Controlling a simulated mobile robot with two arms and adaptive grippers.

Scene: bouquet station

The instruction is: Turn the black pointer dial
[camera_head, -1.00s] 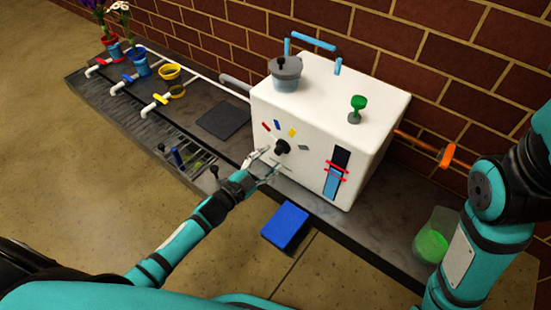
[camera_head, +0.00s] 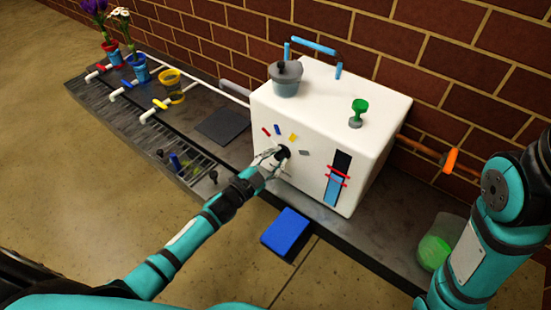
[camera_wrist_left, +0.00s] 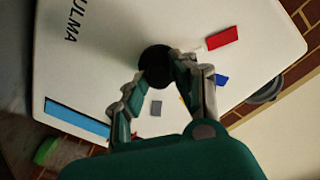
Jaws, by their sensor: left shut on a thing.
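The black pointer dial (camera_head: 284,152) is on the front face of the white box (camera_head: 262,112), below red, blue, yellow and grey marks. My left gripper (camera_head: 274,156) is at the dial, its fingers closed around it. In the left wrist view the round black dial (camera_wrist_left: 155,62) sits between the two fingertips of the left gripper (camera_wrist_left: 160,72). The fingers hide part of the dial, and I cannot tell which mark it points to. The right gripper is out of view; only my right arm shows at the right.
On the box are a grey-lidded pot (camera_head: 286,80), a green knob (camera_head: 357,110) and a blue handle (camera_head: 315,45). A blue pad (camera_head: 286,230) lies at the front edge of the bench. A clear container with green contents (camera_head: 435,250) stands at the right. Flower pots and taps stand at the far left.

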